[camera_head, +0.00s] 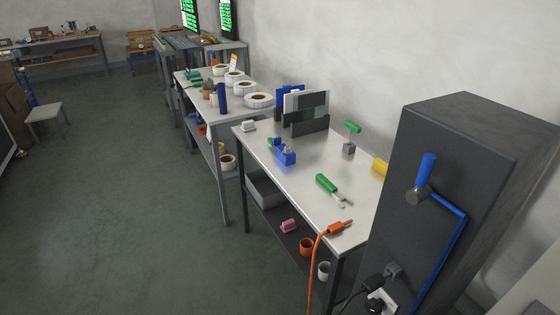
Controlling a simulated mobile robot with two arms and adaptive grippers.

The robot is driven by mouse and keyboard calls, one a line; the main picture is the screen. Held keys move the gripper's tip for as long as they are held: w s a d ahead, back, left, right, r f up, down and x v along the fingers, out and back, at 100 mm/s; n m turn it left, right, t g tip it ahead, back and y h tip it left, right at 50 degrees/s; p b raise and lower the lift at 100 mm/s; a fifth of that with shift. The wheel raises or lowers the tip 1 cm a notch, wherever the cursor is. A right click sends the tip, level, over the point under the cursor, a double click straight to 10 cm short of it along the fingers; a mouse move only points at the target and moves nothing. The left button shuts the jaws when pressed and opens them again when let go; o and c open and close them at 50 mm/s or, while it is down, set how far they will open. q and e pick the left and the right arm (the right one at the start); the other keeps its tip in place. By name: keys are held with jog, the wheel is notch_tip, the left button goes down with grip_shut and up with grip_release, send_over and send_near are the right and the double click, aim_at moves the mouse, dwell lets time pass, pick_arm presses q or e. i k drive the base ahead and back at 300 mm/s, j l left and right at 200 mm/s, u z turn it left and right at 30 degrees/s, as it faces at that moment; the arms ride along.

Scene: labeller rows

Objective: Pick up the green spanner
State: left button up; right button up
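The green spanner (328,185) lies on the white tabletop of the near workbench (312,176). It has a green handle and a forked grey metal end pointing toward the lower right. Nothing covers it. Neither of my grippers is in view.
A green T-handled tool (351,130) stands in a grey block behind the spanner. A blue item (285,155) stands to the left. An orange plug and cable (336,229) lie at the near edge. A tall dark cabinet (425,210) blocks the right side. The floor (120,210) at left is clear.

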aim_at(327, 183)
jog(key=i+z, duration=0.15)
jog(key=i, duration=0.2)
jog(key=i+j+z, duration=0.1)
jog(key=z, duration=0.3)
jog(key=i+j+z, duration=0.1)
jog(key=j+z, duration=0.15)
jog(key=z, duration=0.15)
jog(key=j+z, duration=0.2)
jog(key=z, duration=0.2)
jog(key=i+j+z, duration=0.15)
jog(key=j+z, duration=0.2)
jog(key=j, duration=1.05)
jog(key=j+z, duration=0.35)
jog(key=j, duration=2.05)
